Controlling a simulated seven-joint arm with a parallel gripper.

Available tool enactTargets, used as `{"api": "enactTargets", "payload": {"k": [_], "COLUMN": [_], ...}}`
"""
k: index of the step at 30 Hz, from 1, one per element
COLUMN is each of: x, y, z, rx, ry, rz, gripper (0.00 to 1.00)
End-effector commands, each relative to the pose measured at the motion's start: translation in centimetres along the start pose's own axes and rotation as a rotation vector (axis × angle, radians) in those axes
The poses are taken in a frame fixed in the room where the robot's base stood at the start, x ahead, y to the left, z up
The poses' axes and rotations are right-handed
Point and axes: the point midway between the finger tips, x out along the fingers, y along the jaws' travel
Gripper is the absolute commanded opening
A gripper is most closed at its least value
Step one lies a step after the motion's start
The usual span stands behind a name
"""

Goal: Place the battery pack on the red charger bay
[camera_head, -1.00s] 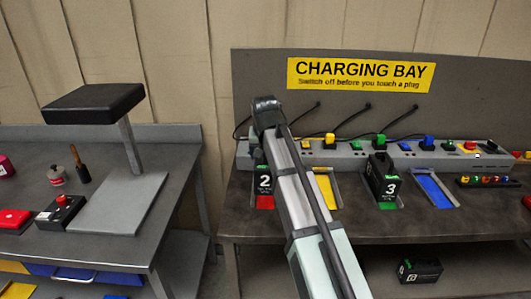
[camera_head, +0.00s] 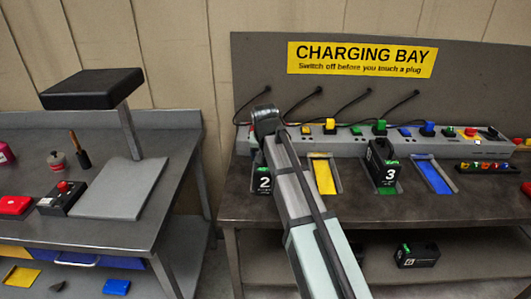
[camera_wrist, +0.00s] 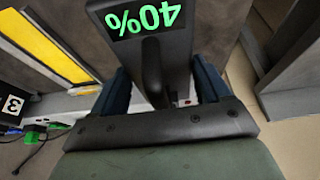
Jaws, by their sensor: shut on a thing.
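My gripper (camera_wrist: 162,88) is shut on the handle of a black battery pack (camera_wrist: 110,50) whose green display reads 40%. In the head view a battery pack marked 2 (camera_head: 264,182) shows just left of my arm, upright, at the left end of the charger row; it appears to be the held one. My fingers are hidden behind the arm there. The red charger bay is not visible now, being behind the pack and arm; whether the pack rests in it or is above it I cannot tell.
The yellow bay (camera_head: 323,175) is empty to the right, also seen in the wrist view (camera_wrist: 48,48). A pack marked 3 (camera_head: 382,165) stands in the green bay. The blue bay (camera_head: 434,177) is empty. Plugs line the grey charger strip (camera_head: 350,144). Another pack (camera_head: 417,256) lies below.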

Motion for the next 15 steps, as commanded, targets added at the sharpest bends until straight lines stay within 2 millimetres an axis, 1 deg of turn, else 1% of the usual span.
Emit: {"api": "enactTargets", "payload": {"k": [7,8,15], "x": [0.14,0.25,0.22], "y": [-0.01,0.0,0.0], "z": [-0.02,0.12,0.09], "rx": [0.0,0.0,0.0], "ry": [0.003,-0.001,-0.001], "rz": [0.0,0.0,0.0], "gripper": [0.0,0.77,1.0]}}
